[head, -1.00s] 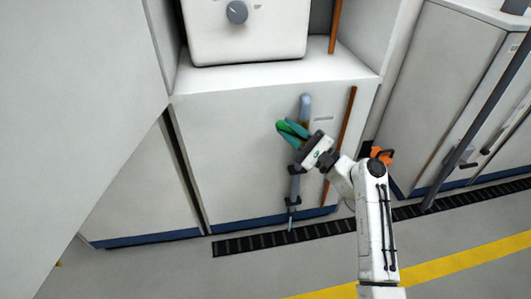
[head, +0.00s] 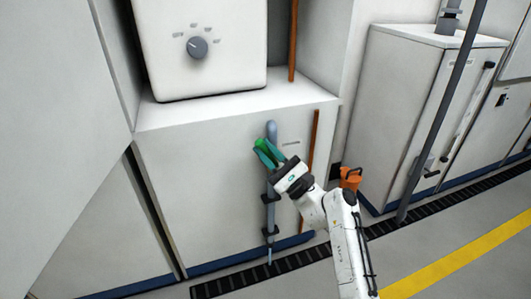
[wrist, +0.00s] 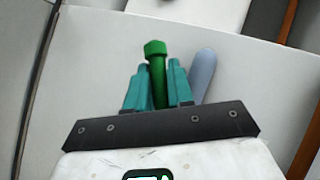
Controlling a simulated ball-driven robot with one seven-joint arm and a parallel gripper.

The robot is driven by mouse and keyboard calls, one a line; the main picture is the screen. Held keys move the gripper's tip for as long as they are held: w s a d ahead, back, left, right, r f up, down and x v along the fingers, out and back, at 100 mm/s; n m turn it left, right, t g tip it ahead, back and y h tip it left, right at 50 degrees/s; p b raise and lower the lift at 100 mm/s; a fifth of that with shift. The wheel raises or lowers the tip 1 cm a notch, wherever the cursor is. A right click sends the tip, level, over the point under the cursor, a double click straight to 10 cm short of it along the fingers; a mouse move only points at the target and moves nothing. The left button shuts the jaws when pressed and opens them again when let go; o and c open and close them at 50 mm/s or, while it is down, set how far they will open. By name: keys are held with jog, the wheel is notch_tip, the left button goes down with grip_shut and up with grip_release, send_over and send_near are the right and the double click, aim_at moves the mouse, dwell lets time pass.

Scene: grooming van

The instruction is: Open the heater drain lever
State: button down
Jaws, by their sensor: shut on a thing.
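The heater drain lever is a green handle (head: 260,146) with a knobbed end, on the drain pipe on the white cabinet front. My gripper (head: 265,151), with teal fingers, is at the lever, just left of the pipe's top end in the head view. In the wrist view the green lever (wrist: 156,68) stands between the two fingers, and its knob reaches past the fingertips. The gripper is shut on it. The grey-blue drain pipe (head: 270,212) runs down the cabinet to the floor. The lever's pivot is hidden behind the fingers and the palm.
A white heater box with a round knob (head: 197,47) stands on the ledge above. A brown pipe (head: 314,140) runs right of the drain pipe. An orange object (head: 350,178) sits behind my arm. A floor grate (head: 222,285) lies below. Open floor lies to the right.

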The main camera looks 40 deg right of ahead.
jog(key=shift+f, duration=0.1)
jog(key=c, duration=1.1)
grip_release()
